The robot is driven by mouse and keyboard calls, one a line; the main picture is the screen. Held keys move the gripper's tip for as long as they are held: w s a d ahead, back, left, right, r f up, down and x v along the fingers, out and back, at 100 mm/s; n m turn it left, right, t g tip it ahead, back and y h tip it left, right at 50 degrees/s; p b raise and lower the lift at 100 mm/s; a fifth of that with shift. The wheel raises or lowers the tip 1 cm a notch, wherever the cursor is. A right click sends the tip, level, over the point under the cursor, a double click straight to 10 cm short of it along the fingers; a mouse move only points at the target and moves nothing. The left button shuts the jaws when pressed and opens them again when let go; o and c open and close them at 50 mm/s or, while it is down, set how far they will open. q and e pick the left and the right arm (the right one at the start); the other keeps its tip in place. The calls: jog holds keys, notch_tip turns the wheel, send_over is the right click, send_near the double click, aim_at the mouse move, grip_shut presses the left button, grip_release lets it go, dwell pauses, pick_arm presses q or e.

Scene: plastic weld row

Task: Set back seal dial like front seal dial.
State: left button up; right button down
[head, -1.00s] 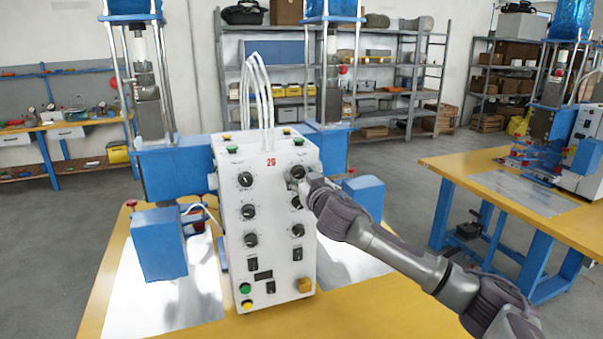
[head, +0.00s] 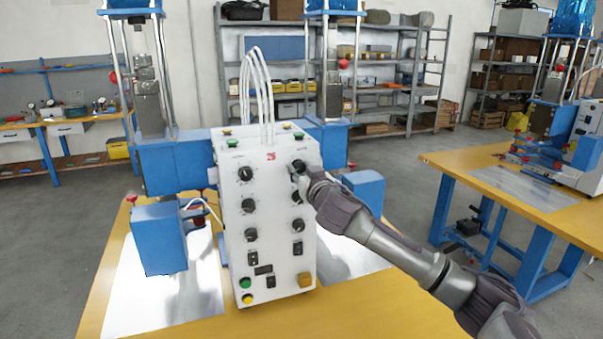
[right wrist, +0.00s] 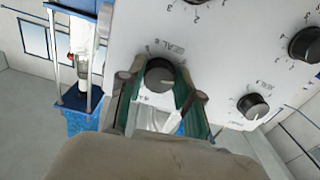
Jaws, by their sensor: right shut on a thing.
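A white control box (head: 268,215) stands on the yellow table and carries two columns of black dials. The top right dial (head: 299,165) is at my right gripper (head: 293,176). In the right wrist view this dial (right wrist: 159,75), labelled SEAL, sits between the green-lined fingers of my gripper (right wrist: 158,90), which is shut on it. The other seal dial is top left on the box (head: 245,173); it also shows at the right in the right wrist view (right wrist: 252,106). The front or back marking on the labels is too small to read surely. My left gripper is out of view.
Blue machine blocks flank the box at left (head: 158,238) and right (head: 364,190). More dials (head: 249,205), switches and coloured buttons (head: 245,283) lie below the top row. White hoses rise from the box top. A second yellow table (head: 480,178) stands at the right.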

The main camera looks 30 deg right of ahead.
jog(key=shift+f+m+b, duration=0.2)
jog(key=shift+m+b, duration=0.5)
jog(key=shift+m, duration=0.4)
jog(key=shift+a+m+b, duration=0.1)
jog(key=shift+m+b, duration=0.3)
jog(key=shift+m, duration=0.4)
jog(key=shift+r+m, duration=0.1)
jog(key=shift+m, duration=0.8)
jog(key=shift+r+m, duration=0.1)
jog(key=shift+m, duration=0.9)
jog(key=m+p, duration=0.1)
jog(key=m, duration=0.2)
jog(key=shift+a+r, duration=0.1)
jog(key=shift+m+p, duration=1.4)
jog(key=shift+m, duration=0.9)
jog(key=c, duration=0.8)
grip_release()
